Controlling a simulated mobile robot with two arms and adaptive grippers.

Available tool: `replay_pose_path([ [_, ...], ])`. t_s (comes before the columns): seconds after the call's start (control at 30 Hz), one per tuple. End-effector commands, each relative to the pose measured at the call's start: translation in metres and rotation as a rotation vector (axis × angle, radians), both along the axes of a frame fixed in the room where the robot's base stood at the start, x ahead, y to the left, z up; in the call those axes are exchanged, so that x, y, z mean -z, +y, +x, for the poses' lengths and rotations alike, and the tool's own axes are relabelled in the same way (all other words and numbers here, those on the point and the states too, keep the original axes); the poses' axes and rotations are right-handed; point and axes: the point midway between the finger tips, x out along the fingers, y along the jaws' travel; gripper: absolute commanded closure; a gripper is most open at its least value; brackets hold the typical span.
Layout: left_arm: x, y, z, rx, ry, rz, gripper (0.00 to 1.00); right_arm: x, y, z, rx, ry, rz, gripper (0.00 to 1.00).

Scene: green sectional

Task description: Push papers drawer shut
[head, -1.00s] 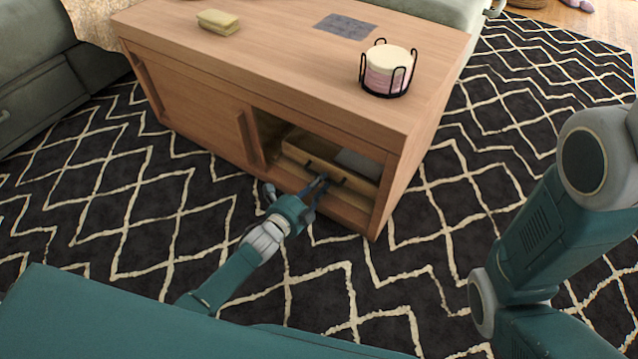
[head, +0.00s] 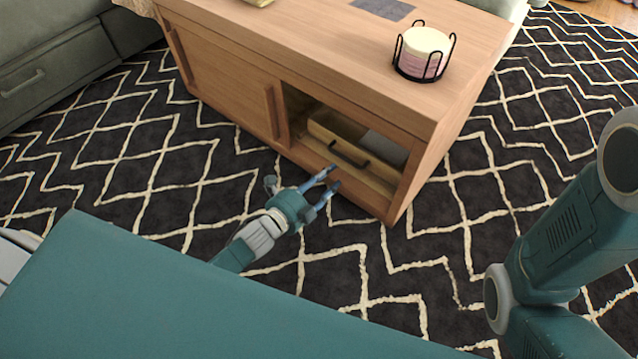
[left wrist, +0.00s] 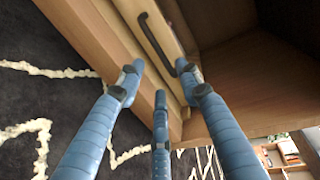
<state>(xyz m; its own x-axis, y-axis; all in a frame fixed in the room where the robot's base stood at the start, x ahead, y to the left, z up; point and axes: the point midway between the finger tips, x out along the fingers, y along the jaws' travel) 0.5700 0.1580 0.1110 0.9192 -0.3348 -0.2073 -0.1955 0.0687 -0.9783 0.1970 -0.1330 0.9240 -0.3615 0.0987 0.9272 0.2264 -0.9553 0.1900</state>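The papers drawer (head: 377,172) is in the open bay of the wooden coffee table. Its inside shows from above, so it stands at least partly open, with a flat grey sheet (head: 385,147) at its right. Its dark bar handle (head: 349,154) also shows in the left wrist view (left wrist: 156,45). My left gripper (head: 334,178) is open and empty, just in front of the drawer and apart from the handle. Its blue fingers (left wrist: 160,85) are spread in the left wrist view. My right arm shows at the right, but its gripper is out of view.
The coffee table (head: 330,55) carries a black wire holder (head: 423,52) with a pale round stack and a grey sheet (head: 384,8). A sliding door panel (head: 220,85) covers its left half. Patterned rug (head: 110,160) lies clear around it. A grey-green sofa (head: 60,60) stands at the left.

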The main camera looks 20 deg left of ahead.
Motion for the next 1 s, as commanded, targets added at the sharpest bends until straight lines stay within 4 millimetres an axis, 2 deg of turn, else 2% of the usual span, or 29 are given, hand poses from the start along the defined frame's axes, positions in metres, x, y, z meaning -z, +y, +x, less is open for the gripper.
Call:
replay_pose_path([
  [0.1, -0.004, 0.007, -0.02, 0.0, 0.001, 0.0, 0.65, 0.0, 0.0, 0.0, 0.0, -0.001, -0.001, 0.65],
  [0.3, -0.008, 0.012, -0.035, 0.001, 0.0, 0.0, 0.65, 0.0, 0.0, 0.0, 0.0, -0.001, -0.001, 0.65],
  [0.87, -0.009, 0.013, -0.036, 0.001, -0.001, -0.002, 0.65, 0.0, 0.0, -0.001, 0.0, -0.001, -0.001, 0.65],
  [0.97, -0.022, 0.007, -0.035, 0.005, -0.014, -0.028, 0.65, -0.002, 0.0, 0.004, 0.0, 0.01, -0.001, 0.65],
  [1.0, -0.035, 0.002, -0.034, 0.009, -0.027, -0.055, 0.65, -0.003, 0.0, 0.008, 0.0, 0.02, 0.0, 0.65],
])
